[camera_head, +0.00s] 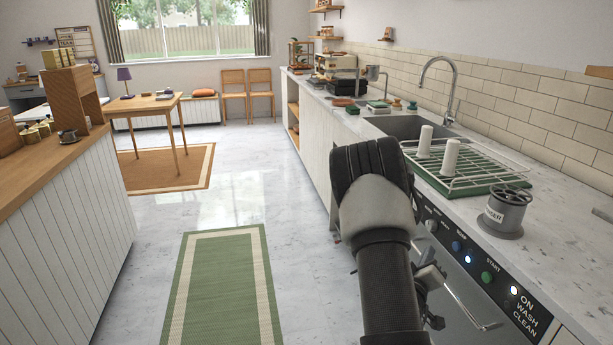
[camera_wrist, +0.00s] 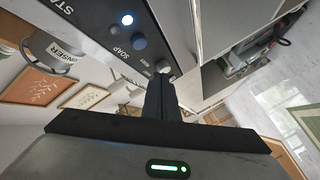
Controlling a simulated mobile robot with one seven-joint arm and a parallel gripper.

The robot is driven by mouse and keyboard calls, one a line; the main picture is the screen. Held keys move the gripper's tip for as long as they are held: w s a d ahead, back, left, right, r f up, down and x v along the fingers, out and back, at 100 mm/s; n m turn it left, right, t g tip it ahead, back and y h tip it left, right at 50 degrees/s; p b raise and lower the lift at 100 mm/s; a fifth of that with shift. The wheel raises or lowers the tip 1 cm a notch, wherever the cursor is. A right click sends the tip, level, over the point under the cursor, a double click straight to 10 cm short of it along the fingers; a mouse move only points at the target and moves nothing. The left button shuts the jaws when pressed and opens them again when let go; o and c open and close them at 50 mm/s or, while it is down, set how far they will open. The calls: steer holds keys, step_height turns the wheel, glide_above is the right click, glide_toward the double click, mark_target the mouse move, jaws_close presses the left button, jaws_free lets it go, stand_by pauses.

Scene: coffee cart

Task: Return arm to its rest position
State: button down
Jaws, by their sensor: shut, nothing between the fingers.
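My arm (camera_head: 378,230) reaches forward in the head view, beside the dishwasher front at the right-hand counter. Its bulk hides most of what lies behind it, and my gripper's fingers cannot be made out clearly there. In the wrist view my gripper (camera_wrist: 161,82) has its dark fingers together, with nothing between them. Behind the fingertips is the dark control panel (camera_wrist: 120,35) with its knobs and a lit button. I cannot tell the exact gap between fingers and panel.
The counter at right holds a dish rack (camera_head: 470,170), a grey rinser (camera_head: 506,212) and a sink (camera_head: 405,126). The dishwasher panel (camera_head: 490,275) is close by my arm. A wooden-topped counter (camera_head: 40,165) stands left. Floor around the green rug (camera_head: 222,290) is clear.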

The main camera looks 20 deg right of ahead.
steer(key=w+a+r+m+y, duration=0.1)
steer(key=a+r+y, duration=0.25)
steer(key=a, duration=0.35)
steer(key=w+a+r+y, duration=0.25)
steer(key=a+r, duration=0.25)
steer(key=a, duration=0.3)
steer(key=w+a+r+m+y, duration=0.1)
steer(key=a+r+y, duration=0.3)
steer(key=a, duration=0.3)
steer(key=s+a+r+n+g+y, duration=0.1)
steer(key=s+a+r+g+y, duration=0.3)
steer(key=s+a, duration=0.6)
steer(key=s+a+r+n, duration=0.1)
steer(key=s+a+r, duration=0.15)
steer(key=s, duration=0.45)
steer(key=s+a+r, duration=0.1)
steer(key=s+a, duration=0.3)
steer(key=s, duration=0.2)
step_height(320, 180, up, 24)
steer(key=s+g+p, duration=0.1)
steer(key=p, duration=2.3)
steer(key=shift+s+f+h, duration=0.15)
steer(key=shift+s+h, duration=0.1)
steer(key=shift+h, duration=0.05)
